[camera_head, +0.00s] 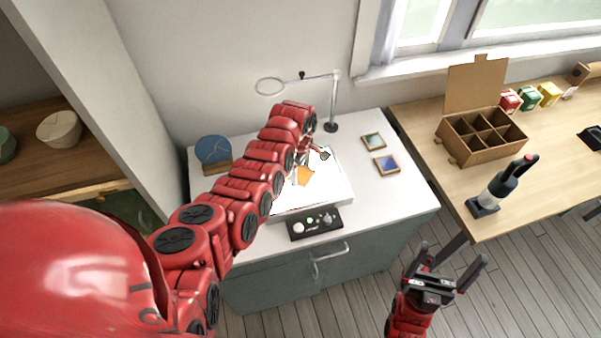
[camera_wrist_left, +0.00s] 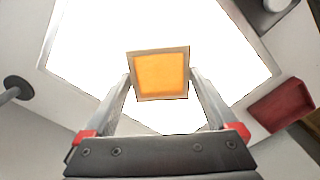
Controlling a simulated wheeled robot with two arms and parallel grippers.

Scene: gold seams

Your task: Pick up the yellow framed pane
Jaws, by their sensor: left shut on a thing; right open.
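The yellow framed pane (camera_wrist_left: 161,75) shows orange-yellow inside a pale frame, between the two fingertips of my left gripper (camera_wrist_left: 160,92) in the left wrist view. That gripper is shut on it by the frame's sides. In the head view the pane (camera_head: 303,176) shows beside the left arm's end, over the bright white panel (camera_head: 330,185). I cannot tell whether it touches the panel. My left gripper (camera_head: 313,160) is partly hidden there by the arm. My right gripper (camera_head: 448,268) is open and empty, in front of the cabinet's right side.
Two framed panes, a green one (camera_head: 373,141) and a blue one (camera_head: 387,164), lie right of the panel. A control box (camera_head: 314,223) sits in front, a ring on a stand (camera_head: 332,105) behind. A blue disc (camera_head: 213,151) stands left. A divided cardboard box (camera_head: 480,137) is on the wooden table.

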